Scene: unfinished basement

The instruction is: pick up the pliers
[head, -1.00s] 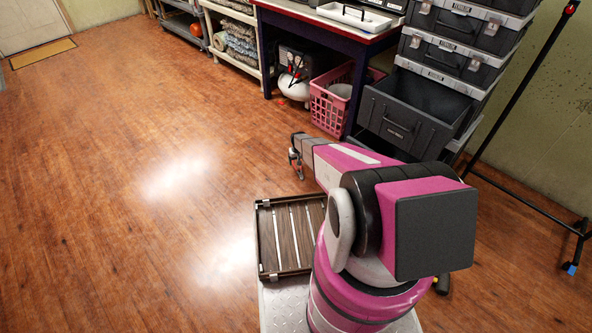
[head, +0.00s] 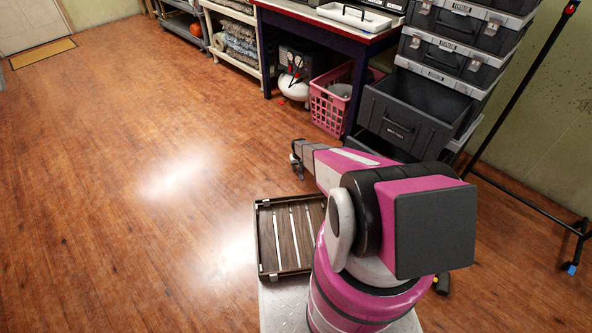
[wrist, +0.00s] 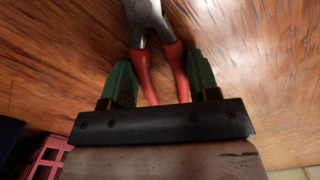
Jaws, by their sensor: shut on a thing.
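The pliers (wrist: 173,62) have red handles and a grey metal head. In the wrist view they lie between the green fingers of my gripper (wrist: 160,72), with the head reaching past the top edge. My gripper is shut on them at the handles. In the head view my gripper (head: 297,167) is above the wooden floor, beyond the slatted tray; the pliers cannot be made out there.
A dark slatted wooden tray (head: 265,242) sits on my base. A pink basket (head: 322,113) stands under the workbench (head: 330,35). Stacked grey toolboxes (head: 400,122), one open, stand at right, beside a black stand (head: 520,85). The floor at left is clear.

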